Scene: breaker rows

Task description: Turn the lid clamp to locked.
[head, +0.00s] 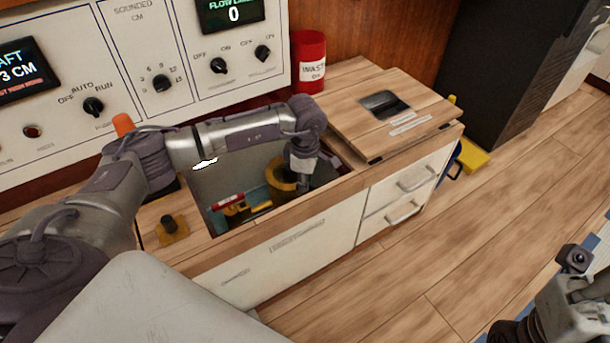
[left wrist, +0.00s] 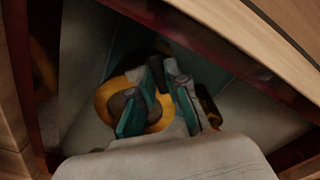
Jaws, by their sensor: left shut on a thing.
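A round fitting with a yellow ring (head: 281,178) sits down in the open well in the counter. In the left wrist view the yellow ring (left wrist: 108,98) surrounds a dark grey centre part. My left gripper (head: 300,184) reaches down into the well at this fitting. In the left wrist view my left gripper (left wrist: 160,82) has its teal-padded fingers over the ring's right part, shut on a dark piece there. The fingers hide much of that piece, and I cannot tell the clamp's setting. Only a bit of my right wrist shows, at the lower right of the head view.
A red and yellow item (head: 238,206) lies inside. A black knob on a brass plate (head: 171,227) stands left of the well, a hatch board (head: 400,140) right, a red waste can (head: 309,62) behind.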

